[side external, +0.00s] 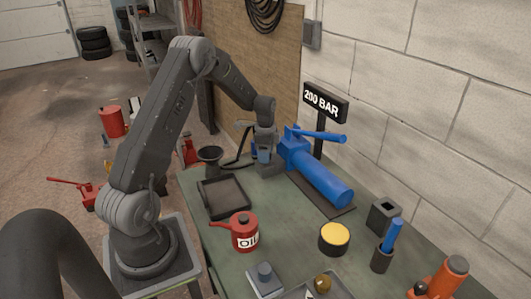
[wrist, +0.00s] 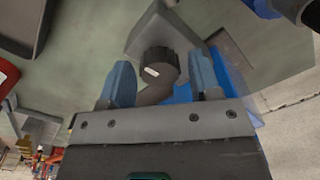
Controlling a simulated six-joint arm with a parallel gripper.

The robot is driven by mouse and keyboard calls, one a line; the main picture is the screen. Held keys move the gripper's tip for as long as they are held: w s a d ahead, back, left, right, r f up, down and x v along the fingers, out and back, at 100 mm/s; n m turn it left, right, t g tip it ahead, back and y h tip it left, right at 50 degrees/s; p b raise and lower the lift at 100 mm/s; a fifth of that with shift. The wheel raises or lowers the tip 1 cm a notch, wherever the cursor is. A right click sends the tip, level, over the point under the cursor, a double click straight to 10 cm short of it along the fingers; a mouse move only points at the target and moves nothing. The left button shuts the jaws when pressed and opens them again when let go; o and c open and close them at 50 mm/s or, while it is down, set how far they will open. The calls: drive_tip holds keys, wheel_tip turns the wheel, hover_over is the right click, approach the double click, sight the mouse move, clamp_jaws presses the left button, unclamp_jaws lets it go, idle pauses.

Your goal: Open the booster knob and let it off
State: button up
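The booster (side external: 320,180) is a blue cylinder with a lever, on a dark base plate at the back of the green bench. In the wrist view its dark ribbed knob (wrist: 156,60) with a pale mark sits against a grey block (wrist: 150,30). My gripper (side external: 264,156) points down beside the booster's far end; the knob is not clear in the side view. In the wrist view my gripper (wrist: 159,70) is open, with one blue finger on each side of the knob. Gaps show between the fingers and the knob.
A sign (side external: 324,102) reading "200 BAR" stands behind the booster. A black tray (side external: 224,198), a red oil can (side external: 245,232), a yellow-topped tin (side external: 334,237) and a dark holder with a blue-handled tool (side external: 388,245) stand on the bench. A block wall is close behind.

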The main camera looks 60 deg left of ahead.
drive_tip(key=c, duration=0.7)
drive_tip(key=shift+c, duration=0.2)
drive_tip(key=n, duration=0.7)
drive_tip(key=shift+w+n, duration=0.1)
drive_tip(key=shift+n, duration=0.2)
drive_tip(key=n, duration=0.4)
drive_tip(key=shift+r, duration=0.1)
drive_tip(key=shift+n, duration=2.1)
